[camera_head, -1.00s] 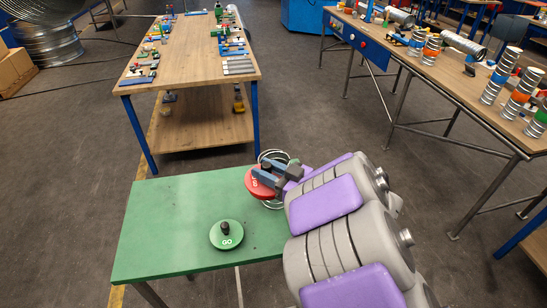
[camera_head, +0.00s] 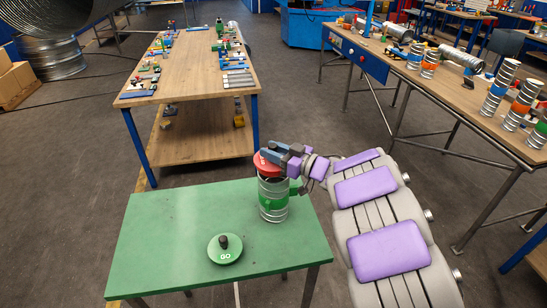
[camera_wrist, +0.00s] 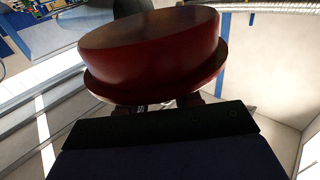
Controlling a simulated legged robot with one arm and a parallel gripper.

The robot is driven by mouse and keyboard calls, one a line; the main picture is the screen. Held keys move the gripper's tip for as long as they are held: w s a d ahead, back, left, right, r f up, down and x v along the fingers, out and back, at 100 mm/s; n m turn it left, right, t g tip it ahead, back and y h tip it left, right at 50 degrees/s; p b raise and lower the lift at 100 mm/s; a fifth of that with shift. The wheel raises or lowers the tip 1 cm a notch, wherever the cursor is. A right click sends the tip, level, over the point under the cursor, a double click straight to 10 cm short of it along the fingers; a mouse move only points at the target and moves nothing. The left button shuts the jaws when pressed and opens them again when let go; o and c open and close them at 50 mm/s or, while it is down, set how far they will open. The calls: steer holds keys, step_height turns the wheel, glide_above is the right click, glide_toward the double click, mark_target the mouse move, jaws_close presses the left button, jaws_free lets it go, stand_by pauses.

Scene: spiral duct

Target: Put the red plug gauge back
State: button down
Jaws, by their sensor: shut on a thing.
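The red plug gauge (camera_head: 268,163) is held in my gripper (camera_head: 276,153) at the top end of a spiral duct piece in the head view. In the wrist view the gauge (camera_wrist: 155,48) shows a wide flange and a slightly narrower plug, whose end face is bare. The jaws are largely hidden behind it. The duct piece (camera_head: 272,186), metal with a green band, stands upright on the green table (camera_head: 170,215). The gauge overlaps its top in the head view; the gap between them is hard to judge.
A green plug gauge (camera_head: 225,249) marked GO, with a black knob, lies near the table's front. The table's left part is clear. A wooden workbench (camera_head: 190,75) with tools stands behind, and another bench (camera_head: 460,90) with banded duct pieces stands at the right.

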steer(key=shift+w, duration=0.4)
steer(key=f, duration=0.1)
steer(key=w+f, duration=0.1)
steer(key=shift+f, duration=0.4)
steer(key=shift+s+f, duration=0.1)
steer(key=shift+f, duration=0.05)
steer(key=shift+f, duration=0.15)
steer(key=c, duration=0.8)
jaws_free()
steer(key=shift+f+b, duration=0.25)
steer(key=shift+b, duration=0.5)
steer(key=shift+s+d+r, duration=0.1)
steer(key=shift+d, duration=0.3)
steer(key=p+v, duration=0.3)
steer(key=v, duration=1.3)
steer(key=shift+d+r+p, duration=0.1)
steer(key=shift+d+p, duration=0.25)
steer(key=shift+d, duration=0.1)
